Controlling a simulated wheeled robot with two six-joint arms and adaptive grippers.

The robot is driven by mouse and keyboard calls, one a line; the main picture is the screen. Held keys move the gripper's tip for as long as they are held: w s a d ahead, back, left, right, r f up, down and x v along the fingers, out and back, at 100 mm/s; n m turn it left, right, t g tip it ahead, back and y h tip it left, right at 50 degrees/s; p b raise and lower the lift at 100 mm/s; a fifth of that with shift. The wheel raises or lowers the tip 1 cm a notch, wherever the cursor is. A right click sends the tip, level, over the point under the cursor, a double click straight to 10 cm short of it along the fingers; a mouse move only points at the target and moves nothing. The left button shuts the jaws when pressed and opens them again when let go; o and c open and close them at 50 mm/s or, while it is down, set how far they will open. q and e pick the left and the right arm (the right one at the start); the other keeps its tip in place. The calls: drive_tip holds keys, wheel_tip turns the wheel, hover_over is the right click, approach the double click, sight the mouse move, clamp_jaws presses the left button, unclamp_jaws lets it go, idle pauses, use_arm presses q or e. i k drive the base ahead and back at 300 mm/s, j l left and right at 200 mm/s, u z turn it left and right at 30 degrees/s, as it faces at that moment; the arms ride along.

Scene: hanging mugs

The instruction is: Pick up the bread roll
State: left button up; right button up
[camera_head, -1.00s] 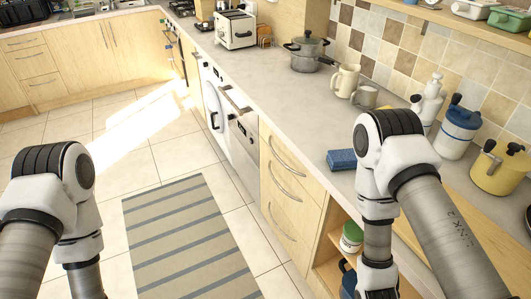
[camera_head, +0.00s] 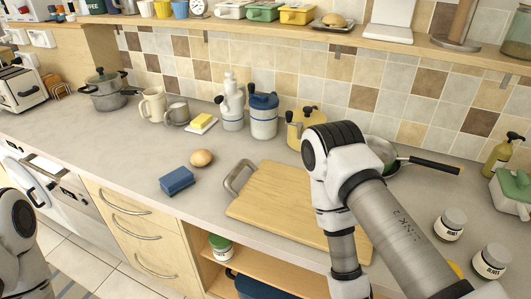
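A small, rounded tan-brown roll (camera_head: 201,158) lies on the grey countertop, just behind a blue sponge (camera_head: 177,181) and left of the wooden cutting board (camera_head: 275,196). A second round bun (camera_head: 335,20) sits on a small dark plate on the wall shelf. I cannot tell for sure which is the bread roll. My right arm comes down over the right part of the cutting board, and its gripper is out of the picture below. My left arm shows only at the lower left edge; its gripper is out of view. Nothing touches the counter roll.
A butter dish (camera_head: 202,123), mugs (camera_head: 153,105), a white and blue canister (camera_head: 264,116) and a yellow pot (camera_head: 303,125) stand behind. A frying pan (camera_head: 384,155) and jars (camera_head: 450,225) are at the right. Counter space around the sponge is clear.

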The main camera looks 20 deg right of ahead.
sight(200, 158)
drive_tip(key=z, duration=0.6)
drive_tip(key=j+z, duration=1.45)
